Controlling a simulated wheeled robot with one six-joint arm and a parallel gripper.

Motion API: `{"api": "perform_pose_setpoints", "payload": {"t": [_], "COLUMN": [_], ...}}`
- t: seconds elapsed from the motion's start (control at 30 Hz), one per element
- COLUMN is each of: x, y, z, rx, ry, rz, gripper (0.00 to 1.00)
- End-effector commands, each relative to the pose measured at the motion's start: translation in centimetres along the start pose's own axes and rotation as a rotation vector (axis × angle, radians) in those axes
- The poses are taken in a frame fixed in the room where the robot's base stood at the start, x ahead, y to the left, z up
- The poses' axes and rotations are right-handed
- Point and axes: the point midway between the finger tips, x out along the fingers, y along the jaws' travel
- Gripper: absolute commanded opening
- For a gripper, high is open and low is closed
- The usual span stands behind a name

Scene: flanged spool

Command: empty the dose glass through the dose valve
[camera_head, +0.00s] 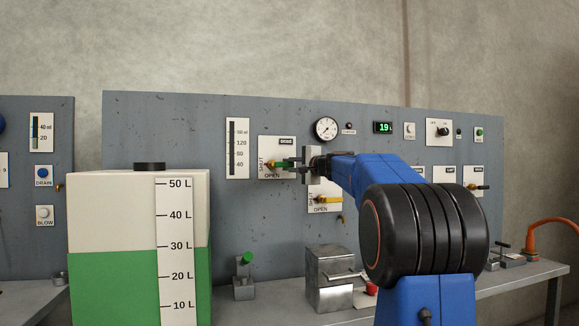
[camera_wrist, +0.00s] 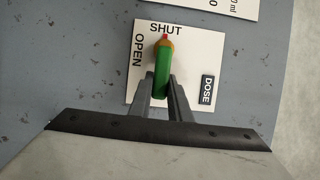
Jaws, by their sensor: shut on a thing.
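The dose valve is a white plate (camera_head: 270,145) marked DOSE, SHUT at its left and OPEN at its bottom. It also shows turned in the wrist view (camera_wrist: 202,48). Its green lever (camera_wrist: 161,78) has a red tip that points at SHUT. My gripper (camera_head: 293,162) is shut on the lever; in the wrist view its two fingers (camera_wrist: 162,88) lie on either side of it. The dose glass seems to be the upright scale in ml (camera_head: 237,148) left of the valve. Its level is too small to tell.
Another valve with a yellow lever (camera_head: 328,199) sits just below my gripper. A large tank (camera_head: 110,210) with a litre scale stands at the front left. A metal block (camera_head: 330,277) and a small green-topped fitting (camera_head: 244,277) stand on the bench. A display (camera_head: 384,128) is lit green.

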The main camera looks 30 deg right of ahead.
Motion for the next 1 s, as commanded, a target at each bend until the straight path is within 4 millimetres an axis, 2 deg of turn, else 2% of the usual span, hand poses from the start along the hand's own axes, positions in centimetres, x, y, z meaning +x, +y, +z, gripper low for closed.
{"api": "perform_pose_setpoints", "payload": {"t": [0.13,0.17,0.23,0.53,0.67,0.83,1.0], "x": [0.0,0.0,0.0,-0.1,-0.8,-3.4,-6.8], "y": [0.2,0.2,0.2,0.1,0.1,0.0,0.0], "z": [0.0,0.0,0.0,0.0,0.0,0.0,-0.1], "rx": [0.002,0.002,0.002,0.001,0.001,0.001,0.0], "ry": [-0.001,-0.001,-0.001,0.0,0.001,0.002,0.003], "rz": [0.003,0.003,0.003,0.002,0.002,0.001,0.001], "gripper": [0.0,0.19,0.36,0.36,0.36,0.36,0.36]}}
